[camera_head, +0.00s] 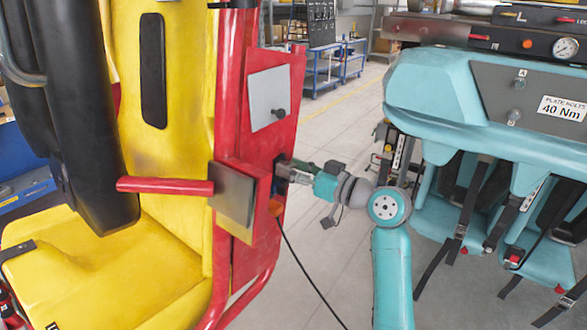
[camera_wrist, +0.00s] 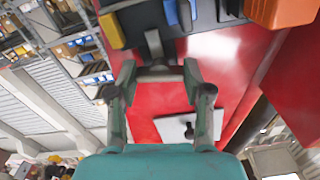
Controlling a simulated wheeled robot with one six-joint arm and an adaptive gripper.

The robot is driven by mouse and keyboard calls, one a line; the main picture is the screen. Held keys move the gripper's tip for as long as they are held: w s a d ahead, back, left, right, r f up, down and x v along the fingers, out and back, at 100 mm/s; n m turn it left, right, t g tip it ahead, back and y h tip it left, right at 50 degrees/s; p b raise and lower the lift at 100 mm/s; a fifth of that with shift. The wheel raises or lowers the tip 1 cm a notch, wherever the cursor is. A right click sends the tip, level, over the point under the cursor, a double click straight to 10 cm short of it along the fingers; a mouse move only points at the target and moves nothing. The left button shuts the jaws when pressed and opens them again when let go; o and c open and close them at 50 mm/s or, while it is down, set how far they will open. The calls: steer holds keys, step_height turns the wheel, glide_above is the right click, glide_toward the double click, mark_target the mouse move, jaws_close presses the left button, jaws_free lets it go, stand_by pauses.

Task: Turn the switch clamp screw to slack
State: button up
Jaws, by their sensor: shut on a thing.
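My gripper (camera_head: 284,170) reaches from the right to the red panel (camera_head: 285,75) at the side of the yellow seat. In the wrist view its two fingers (camera_wrist: 158,74) stand on either side of a grey crossbar and are shut on it. The crossbar appears to be the handle of the switch clamp screw (camera_wrist: 156,72). A short grey stem runs from it to a dark housing (camera_wrist: 200,14). The screw's markings and exact angle cannot be read. In the head view the screw is hidden behind the gripper.
A grey plate (camera_head: 266,92) with a black knob (camera_head: 280,113) sits above my gripper. An orange block (camera_wrist: 285,12) and a yellow block (camera_wrist: 111,30) flank the housing. A red bar (camera_head: 165,186) sticks out left. A black cable (camera_head: 300,265) hangs below. Teal seats (camera_head: 440,85) stand right.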

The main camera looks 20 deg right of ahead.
steer(key=o, duration=1.2)
steer(key=shift+c, duration=0.2)
steer(key=shift+s+d, duration=0.1)
steer(key=v, duration=1.1)
steer(key=shift+s+d, duration=0.2)
steer(key=shift+s, duration=0.1)
steer(key=shift+f, duration=0.1)
